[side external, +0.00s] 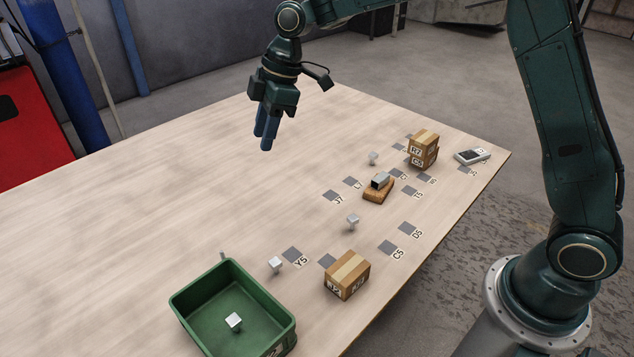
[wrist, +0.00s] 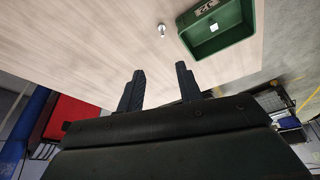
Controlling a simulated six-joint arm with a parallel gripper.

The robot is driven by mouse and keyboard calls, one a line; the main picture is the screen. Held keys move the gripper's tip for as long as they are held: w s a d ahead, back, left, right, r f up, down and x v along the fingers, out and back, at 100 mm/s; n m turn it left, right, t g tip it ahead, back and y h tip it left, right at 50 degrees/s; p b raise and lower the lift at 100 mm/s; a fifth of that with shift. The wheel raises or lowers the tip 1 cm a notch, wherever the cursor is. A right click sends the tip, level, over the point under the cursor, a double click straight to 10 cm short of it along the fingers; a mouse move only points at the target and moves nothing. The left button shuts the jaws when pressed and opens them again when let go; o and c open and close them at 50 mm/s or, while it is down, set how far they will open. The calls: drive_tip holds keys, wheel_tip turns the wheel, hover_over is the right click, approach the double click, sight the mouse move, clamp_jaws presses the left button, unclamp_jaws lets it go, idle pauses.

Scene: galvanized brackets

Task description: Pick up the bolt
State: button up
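My gripper (side external: 264,142) hangs high above the far part of the wooden table. In the wrist view its two fingers (wrist: 160,72) are apart with nothing between them. Several small pale pieces with a square head on a short stem stand about: one on the table by the green bin (side external: 275,265), one near the middle (side external: 352,220), one farther back (side external: 373,158), and one inside the bin (side external: 233,321). They look like bolts, but too small to be certain. The wrist view shows a bolt-like piece (wrist: 162,30) beside the bin, well beyond my fingers.
The green bin (side external: 183,309) stands at the near edge. The table's left is clear.

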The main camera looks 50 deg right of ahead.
drive_tip(key=w+a+f+n+g, duration=0.1)
drive_tip(key=w+a+f+n, duration=0.25)
drive_tip(key=f, duration=0.45)
drive_tip(key=n+g+y, duration=0.1)
drive_tip(key=n, duration=0.2)
approach(221, 251)
drive_tip(key=shift+w+d+r+m, duration=0.25)
drive_tip(key=shift+d+r, duration=0.7)
drive_tip(key=shift+r, duration=0.15)
drive_tip(key=shift+f, duration=0.1)
drive_tip(key=x, duration=0.8)
drive_tip(key=shift+a, duration=0.15)
drive_tip(key=shift+s+f, duration=0.1)
drive_tip(key=shift+f, duration=0.05)
drive_tip(key=shift+a+x, duration=0.2)
drive_tip(key=shift+x, duration=2.35)
drive_tip(key=shift+s, duration=0.1)
